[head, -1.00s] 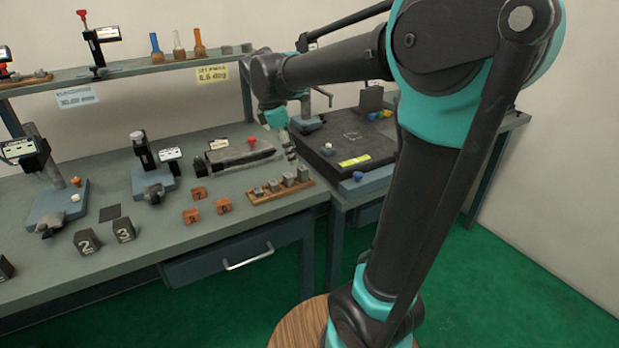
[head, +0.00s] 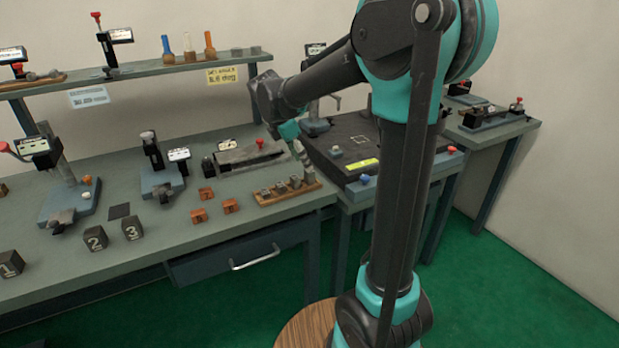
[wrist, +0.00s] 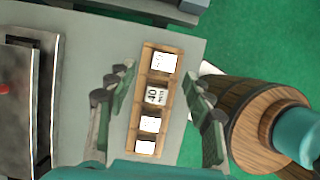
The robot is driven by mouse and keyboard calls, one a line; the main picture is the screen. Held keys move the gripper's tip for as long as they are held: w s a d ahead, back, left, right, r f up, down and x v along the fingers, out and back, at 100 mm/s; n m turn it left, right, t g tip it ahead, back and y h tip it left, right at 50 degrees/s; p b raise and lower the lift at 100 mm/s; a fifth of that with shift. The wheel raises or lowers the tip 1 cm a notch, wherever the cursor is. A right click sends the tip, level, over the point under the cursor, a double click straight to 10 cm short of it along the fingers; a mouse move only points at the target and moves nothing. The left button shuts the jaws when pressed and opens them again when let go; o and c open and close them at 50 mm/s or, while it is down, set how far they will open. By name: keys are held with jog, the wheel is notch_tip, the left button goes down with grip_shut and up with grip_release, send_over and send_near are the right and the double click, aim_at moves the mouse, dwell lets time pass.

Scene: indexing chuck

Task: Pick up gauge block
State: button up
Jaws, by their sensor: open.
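Several gauge blocks stand in a row on a wooden rack (wrist: 136,118); they look small and grey in the head view. In the wrist view their tops are white, and one block (wrist: 156,95) reads "40"; the other labels are hard to read. The rack also shows near the bench's right front corner in the head view (head: 290,198). My gripper (wrist: 155,97) is open above the rack, one finger on either side of it in the wrist view. It holds nothing. In the head view my gripper (head: 303,165) is small and partly merges with the blocks.
Orange numbered blocks (head: 207,195) and dark numbered blocks (head: 96,238) stand left of the rack. A grey bench device (head: 250,157) lies behind it. A black plate (head: 352,143) is on the table to the right. A shelf (head: 140,76) runs along the back.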

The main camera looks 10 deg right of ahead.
aim_at(310, 177)
jog(key=shift+s+x, duration=0.2)
jog(key=shift+x, duration=2.8)
jog(key=shift+d+r, duration=0.1)
jog(key=shift+d, duration=0.1)
jog(key=shift+c, duration=0.2)
grip_shut()
